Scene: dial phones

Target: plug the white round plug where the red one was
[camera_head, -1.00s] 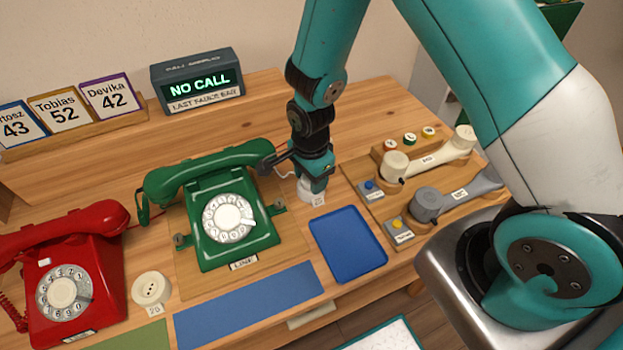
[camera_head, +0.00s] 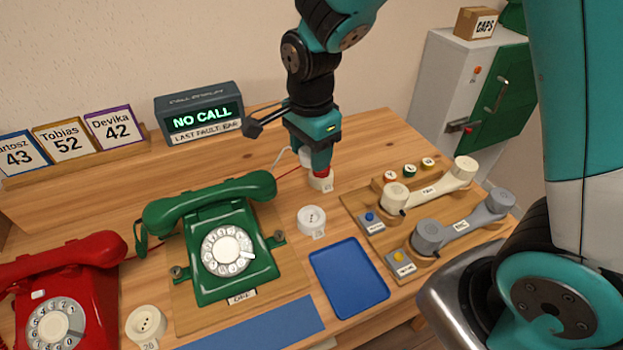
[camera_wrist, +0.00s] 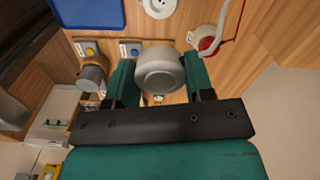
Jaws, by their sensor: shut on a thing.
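My gripper (camera_head: 318,172) is shut on the white round plug (camera_wrist: 160,68), which looks grey in shade between the fingers in the wrist view. Part of the plug shows beside the finger in the head view (camera_head: 305,157), with its white cable running left. The red plug (camera_wrist: 207,42) sits on a white socket (camera_head: 322,186) at the back of the table. In the head view my fingers are in front of and above it; in the wrist view it lies right of the held plug. A round white socket (camera_head: 311,220) nearer the front stands bare, its holes showing.
A green phone (camera_head: 228,245) and a red phone (camera_head: 75,285) stand at left. Another bare socket (camera_head: 146,326) lies between them. A blue tray (camera_head: 348,278) lies in front. Cream (camera_head: 435,185) and grey (camera_head: 465,222) handsets rest on a board at right.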

